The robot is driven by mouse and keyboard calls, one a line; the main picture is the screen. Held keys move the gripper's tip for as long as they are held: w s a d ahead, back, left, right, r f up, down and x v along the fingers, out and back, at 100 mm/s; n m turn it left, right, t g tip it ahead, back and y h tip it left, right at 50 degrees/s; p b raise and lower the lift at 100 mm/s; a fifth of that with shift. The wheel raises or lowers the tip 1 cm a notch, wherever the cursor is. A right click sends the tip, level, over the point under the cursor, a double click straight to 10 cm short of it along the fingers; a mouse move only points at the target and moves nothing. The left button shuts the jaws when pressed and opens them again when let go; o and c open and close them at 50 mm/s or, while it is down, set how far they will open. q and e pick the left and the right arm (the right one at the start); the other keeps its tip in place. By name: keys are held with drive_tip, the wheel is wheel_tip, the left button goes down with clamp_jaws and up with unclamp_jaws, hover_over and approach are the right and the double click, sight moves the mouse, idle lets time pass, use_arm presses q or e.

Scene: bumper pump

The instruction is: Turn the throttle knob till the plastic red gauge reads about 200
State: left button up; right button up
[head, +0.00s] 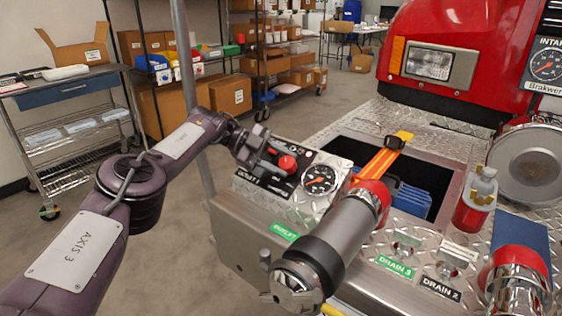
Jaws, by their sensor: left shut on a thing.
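The control panel (252,184) on the bumper carries a round red knob (287,163) and a black-faced gauge (320,180) with a pale rim. The gauge's needle and numbers are too small to read surely. My left gripper (262,152) is at the back left of the panel, just left of the red knob. It is shut on a control there that I take to be the throttle knob, mostly hidden by the fingers. A small red part (272,151) shows beside the fingers. My right gripper is not in view.
A thick grey cylinder with a red collar (374,192) stands close in front of the gauge. An open bin (449,195) with orange straps and blue hose lies to the right. A larger intake gauge (547,65) is at the far right. A metal pole (184,75) rises behind my left arm.

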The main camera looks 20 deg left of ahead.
use_arm(q)
drive_tip(key=o, duration=0.9)
drive_tip(key=shift+d, duration=0.15)
drive_tip(key=shift+o, duration=0.3)
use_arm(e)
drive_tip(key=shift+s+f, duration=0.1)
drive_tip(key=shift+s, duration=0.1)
use_arm(q)
drive_tip(key=shift+r, duration=0.5)
wheel_tip(320, 180, up, 12)
drive_tip(key=p, duration=0.2)
wheel_tip(320, 180, up, 6)
drive_tip(key=p, duration=0.2)
hover_over(282, 160)
drive_tip(key=shift+r, duration=0.45)
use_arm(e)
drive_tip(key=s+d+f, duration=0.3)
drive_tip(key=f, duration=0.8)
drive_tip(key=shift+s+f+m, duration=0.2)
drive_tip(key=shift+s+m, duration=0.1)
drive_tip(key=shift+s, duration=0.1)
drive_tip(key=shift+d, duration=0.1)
